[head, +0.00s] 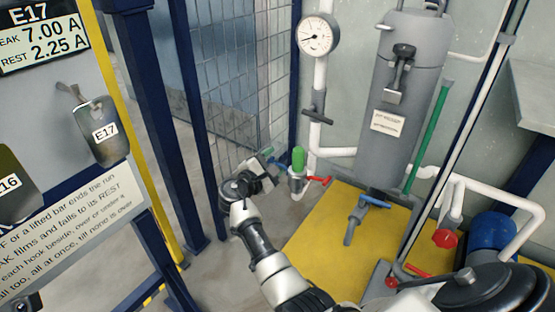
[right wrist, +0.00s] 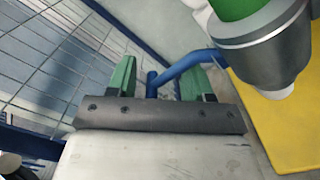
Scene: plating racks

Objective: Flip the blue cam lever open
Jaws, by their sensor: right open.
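The blue cam lever (right wrist: 190,62) shows in the right wrist view as a bent blue bar. It runs left from a grey coupling (right wrist: 262,45) with a green top, and its end turns down. My right gripper (right wrist: 158,78) is open, with its green fingers on either side of the lever's end. I cannot tell whether either finger touches it. In the head view my right gripper (head: 272,164) is just left of the green-topped coupling (head: 298,180), and the lever there is mostly hidden. My left gripper is not in view.
A red handle (head: 320,181) sticks out right of the coupling. A second blue handle (head: 374,201) sits on a grey pipe over the yellow floor (head: 318,240). A grey tank (head: 402,80) and a gauge (head: 318,35) stand behind. A mesh panel (head: 240,80) is at left.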

